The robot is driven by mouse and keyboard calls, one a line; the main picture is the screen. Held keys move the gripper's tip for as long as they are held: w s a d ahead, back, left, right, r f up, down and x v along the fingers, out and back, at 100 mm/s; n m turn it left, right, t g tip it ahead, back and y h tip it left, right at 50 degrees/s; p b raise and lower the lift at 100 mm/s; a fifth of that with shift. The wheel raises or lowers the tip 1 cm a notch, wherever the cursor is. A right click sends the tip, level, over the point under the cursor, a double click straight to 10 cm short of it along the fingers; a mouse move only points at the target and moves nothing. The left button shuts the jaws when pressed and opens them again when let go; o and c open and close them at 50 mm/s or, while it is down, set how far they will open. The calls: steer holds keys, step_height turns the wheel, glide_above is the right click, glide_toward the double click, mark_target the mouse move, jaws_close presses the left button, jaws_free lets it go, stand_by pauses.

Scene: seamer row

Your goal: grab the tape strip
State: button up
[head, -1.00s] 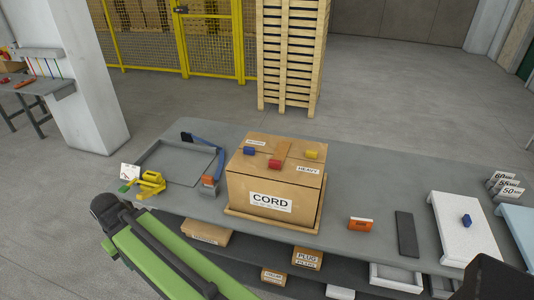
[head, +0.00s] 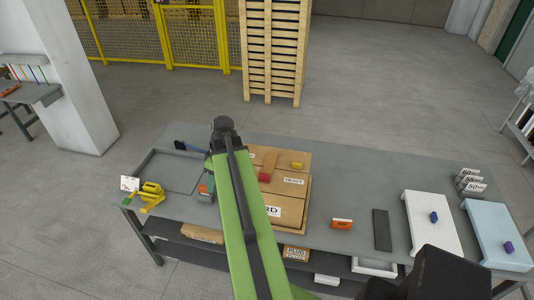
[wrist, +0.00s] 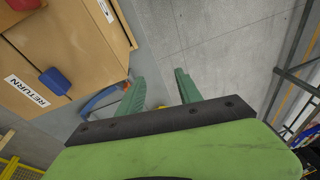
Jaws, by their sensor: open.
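A carton (head: 268,212) with labels stands on the grey table. A brownish strip (head: 270,159) lies on its top beside a red block; it looks like the tape strip, but I cannot be sure. My arm hides the carton's left part in the head view. My gripper (wrist: 160,77) shows in the wrist view with its two green fingers apart and nothing between them. The carton (wrist: 50,60), with a RETURN label and a blue block, is left of the fingers. No tape strip is clear there. In the head view I cannot make out my gripper.
A yellow tool (head: 150,193) lies at the table's left end. An orange item (head: 342,224), a dark bar (head: 382,230), a white panel (head: 434,226) and a light blue panel (head: 497,236) are to the right. A red block (head: 264,178) and a yellow block (head: 297,166) sit on the carton.

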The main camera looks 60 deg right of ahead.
steer(key=s+d+r+t+p, duration=0.1)
steer(key=s+d+r+p, duration=0.4)
steer(key=s+d+r, duration=0.5)
steer(key=n+t+p, duration=0.1)
steer(key=p, duration=0.3)
glide_toward(266, 175)
steer(key=shift+h, duration=0.3)
steer(key=b+x, duration=0.3)
steer(key=b, duration=0.2)
steer(key=b+x, duration=0.3)
steer(key=b, duration=0.3)
steer(key=b+x, duration=0.3)
steer(key=b, duration=0.3)
steer(key=shift+a+f, duration=0.3)
steer(key=shift+f, duration=0.1)
steer(key=shift+r, duration=0.2)
jaws_close()
